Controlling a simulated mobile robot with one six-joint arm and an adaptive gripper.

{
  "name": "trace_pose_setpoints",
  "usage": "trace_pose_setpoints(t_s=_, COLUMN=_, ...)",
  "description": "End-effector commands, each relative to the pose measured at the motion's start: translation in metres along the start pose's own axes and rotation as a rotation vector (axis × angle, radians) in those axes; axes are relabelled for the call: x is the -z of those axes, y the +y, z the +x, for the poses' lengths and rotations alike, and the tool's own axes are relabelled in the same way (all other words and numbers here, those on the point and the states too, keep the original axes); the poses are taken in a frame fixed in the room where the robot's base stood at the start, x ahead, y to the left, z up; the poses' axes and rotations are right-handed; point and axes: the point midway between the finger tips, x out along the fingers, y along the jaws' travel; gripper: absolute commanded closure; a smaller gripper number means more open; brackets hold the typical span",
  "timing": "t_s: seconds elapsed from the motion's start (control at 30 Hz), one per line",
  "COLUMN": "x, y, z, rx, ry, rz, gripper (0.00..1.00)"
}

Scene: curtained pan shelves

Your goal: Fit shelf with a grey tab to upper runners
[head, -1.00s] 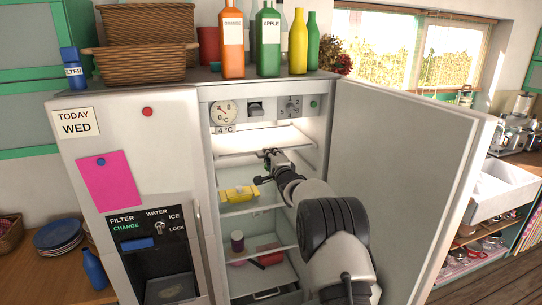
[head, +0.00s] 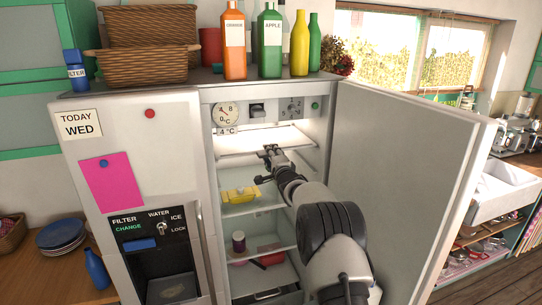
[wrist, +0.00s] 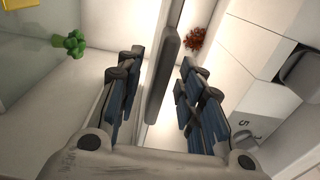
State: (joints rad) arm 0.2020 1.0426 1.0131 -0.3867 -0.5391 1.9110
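The fridge's top shelf shows as a pale panel with a thin front edge (head: 236,154) in the lit upper compartment. In the wrist view a dark grey bar, apparently the shelf's grey tab (wrist: 169,62), lies on its front edge. My gripper (head: 268,151) is at that edge in the head view and hides part of it. In the wrist view my gripper (wrist: 156,88) is open, with one finger on each side of the tab. Gaps show between the tab and both fingers. The runners cannot be made out clearly.
A yellow block (head: 240,194) sits on the shelf below. A purple-capped jar (head: 238,242) stands lower. A broccoli piece (wrist: 70,44) and a reddish clump (wrist: 195,38) show inside. The open fridge door (head: 400,170) stands right of my arm; the control panel (head: 265,111) is above.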

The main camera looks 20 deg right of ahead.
Motion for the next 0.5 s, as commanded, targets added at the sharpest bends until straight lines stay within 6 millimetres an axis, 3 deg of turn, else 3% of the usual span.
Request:
trace_pose_setpoints(t_s=0.27, x=0.000, y=0.002, z=-0.006, rx=-0.006, ry=0.000, rz=0.000, gripper=0.65)
trace_pose_setpoints(t_s=0.5, x=0.001, y=0.001, z=-0.036, rx=-0.005, ry=0.001, rz=0.001, gripper=0.65)
